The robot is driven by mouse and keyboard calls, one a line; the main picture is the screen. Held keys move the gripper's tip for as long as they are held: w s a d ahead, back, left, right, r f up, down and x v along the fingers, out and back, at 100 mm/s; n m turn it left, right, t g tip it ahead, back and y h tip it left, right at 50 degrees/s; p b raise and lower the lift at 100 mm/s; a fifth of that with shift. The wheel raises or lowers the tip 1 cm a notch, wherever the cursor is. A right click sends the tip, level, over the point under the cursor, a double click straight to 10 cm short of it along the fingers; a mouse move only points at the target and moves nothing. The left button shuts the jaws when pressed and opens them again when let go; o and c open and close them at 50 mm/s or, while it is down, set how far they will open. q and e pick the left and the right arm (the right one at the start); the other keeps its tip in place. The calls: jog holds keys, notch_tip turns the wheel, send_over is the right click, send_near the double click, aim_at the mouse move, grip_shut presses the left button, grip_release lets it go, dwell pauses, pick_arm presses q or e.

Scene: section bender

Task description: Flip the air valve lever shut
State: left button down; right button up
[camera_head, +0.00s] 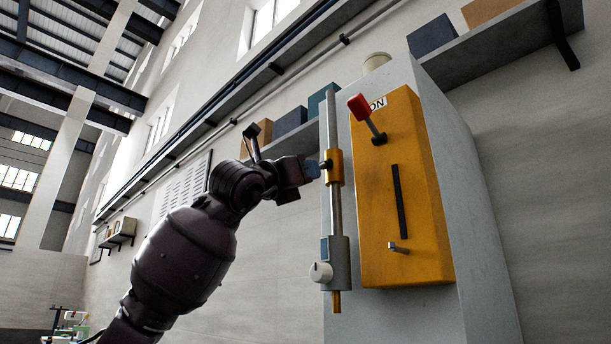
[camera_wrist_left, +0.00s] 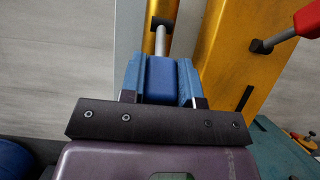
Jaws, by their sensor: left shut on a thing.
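The air valve (camera_head: 333,167) is a brass body on a vertical grey pipe (camera_head: 334,210). It also shows at the top of the wrist view (camera_wrist_left: 161,30). Its lever (camera_wrist_left: 160,78) has a metal stem and a blue grip, which sits between the two blue fingers of my left gripper (camera_wrist_left: 160,92). The gripper is shut on this grip. In the head view my left gripper (camera_head: 313,168) reaches the valve from the left and hides most of the lever, which sticks out sideways from the pipe. My right gripper is not in view.
A yellow control box (camera_head: 405,200) stands close right of the pipe, with a red-knobbed lever (camera_head: 360,106) beside an "ON" label. Below the valve, the pipe carries a grey unit with a white knob (camera_head: 321,272). A grey cabinet (camera_head: 475,230) stands behind. Shelves with boxes line the wall.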

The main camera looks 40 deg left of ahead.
pick_arm(q)
jog(key=shift+w+f, duration=0.1)
jog(key=shift+f, duration=0.05)
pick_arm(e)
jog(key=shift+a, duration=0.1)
pick_arm(q)
jog(key=c, duration=0.8)
grip_release()
jog(key=shift+c, duration=0.2)
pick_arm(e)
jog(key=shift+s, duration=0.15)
pick_arm(q)
jog(key=shift+s+f, duration=0.25)
jog(key=shift+s, duration=0.3)
jog(key=b+v, duration=0.2)
jog(key=v, duration=0.7)
jog(key=shift+s, duration=0.3)
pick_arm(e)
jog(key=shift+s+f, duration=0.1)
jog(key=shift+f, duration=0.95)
